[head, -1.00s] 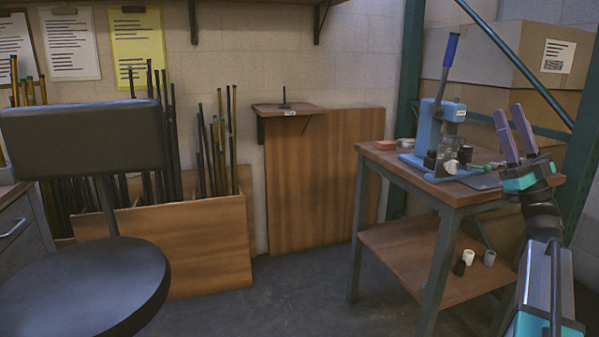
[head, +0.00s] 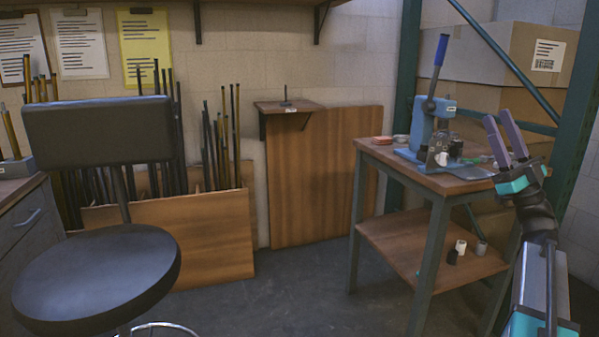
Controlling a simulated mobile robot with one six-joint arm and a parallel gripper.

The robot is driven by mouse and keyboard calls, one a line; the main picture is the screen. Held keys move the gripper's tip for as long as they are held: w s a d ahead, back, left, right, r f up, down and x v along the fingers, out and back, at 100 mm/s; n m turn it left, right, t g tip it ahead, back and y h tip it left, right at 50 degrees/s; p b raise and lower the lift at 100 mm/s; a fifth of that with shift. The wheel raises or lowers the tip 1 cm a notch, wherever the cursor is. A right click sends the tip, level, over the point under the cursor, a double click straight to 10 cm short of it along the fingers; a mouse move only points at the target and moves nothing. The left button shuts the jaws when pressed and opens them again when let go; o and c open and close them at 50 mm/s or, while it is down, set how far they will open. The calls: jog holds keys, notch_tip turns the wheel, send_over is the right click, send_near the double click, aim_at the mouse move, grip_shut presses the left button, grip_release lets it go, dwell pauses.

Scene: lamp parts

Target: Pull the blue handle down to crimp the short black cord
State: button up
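A blue crimping press (head: 423,124) stands on the small wooden-topped bench at the right. Its blue handle (head: 440,50) points up and leans slightly to the right. A short black cord cannot be made out at the press; the parts around its base are too small to tell. My gripper (head: 498,133) is at the right, with its two purple-grey fingers pointing up and a gap between them. It is open and empty, right of the press and apart from the handle in the picture.
The bench (head: 455,186) has a lower shelf (head: 410,255) with small white, grey and black cylinders. A black stool (head: 95,280) stands at the left front. A green rack post (head: 407,80) and cardboard boxes (head: 480,65) are behind. The floor between stool and bench is clear.

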jog(key=w+a+f+m+g+h, duration=0.25)
jog(key=w+a+f, duration=0.25)
jog(key=a+f, duration=0.4)
jog(key=w+a+f+m+g+h, duration=0.1)
jog(key=w+a+f+g, duration=0.3)
jog(key=a+f, duration=0.45)
jog(key=s+a+f+m+g+h, duration=0.1)
jog(key=a+f+m+g+h, duration=0.3)
jog(key=f, duration=0.7)
jog(key=s+a+f+n+g, duration=0.15)
jog(key=a+f, duration=0.45)
jog(key=f, duration=0.6)
jog(key=a+f+m+g+h, duration=0.1)
jog(key=a+f+m+g, duration=0.2)
jog(key=f, duration=0.8)
jog(key=s+d+f+m+g+h, duration=0.15)
jog(key=s+f+g+h, duration=0.35)
jog(key=s+f, duration=0.6)
jog(key=s+f+m+g+h, duration=0.2)
jog(key=s+f+h, duration=0.5)
jog(key=f, duration=0.8)
jog(key=s+r+g+p, duration=0.3)
jog(key=s+r+p, duration=0.3)
jog(key=s+p, duration=0.7)
jog(key=s+r+g+y+p, duration=0.1)
jog(key=s+r+g+p, duration=0.1)
jog(key=s+r+p, duration=0.5)
jog(key=s+p, duration=0.6)
jog(key=p, duration=0.5)
jog(key=shift+g, duration=0.4)
